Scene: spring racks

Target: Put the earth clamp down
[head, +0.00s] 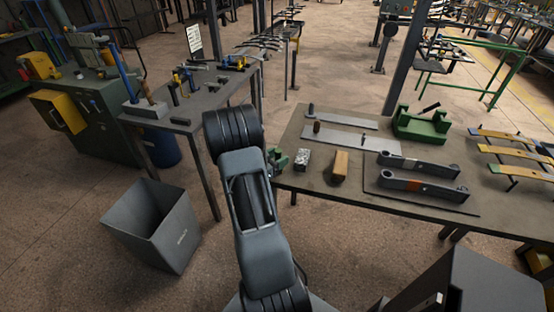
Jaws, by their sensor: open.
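My arm rises through the middle of the head view, in front of the gap between two tables. Its links hide what lies behind them, and I cannot see my gripper or its fingertips. I cannot make out an earth clamp for certain. A small green and dark item (279,159) shows at the left edge of the right-hand table, partly hidden by my arm; I cannot tell what it is.
The right-hand table (300,183) holds a speckled block (303,160), a tan block (340,166), dark linked bars (424,188), a green fixture (422,125) and curved leaf springs (520,154). A grey bin (156,226) stands on the floor at left. A narrower table (205,104) stands behind it.

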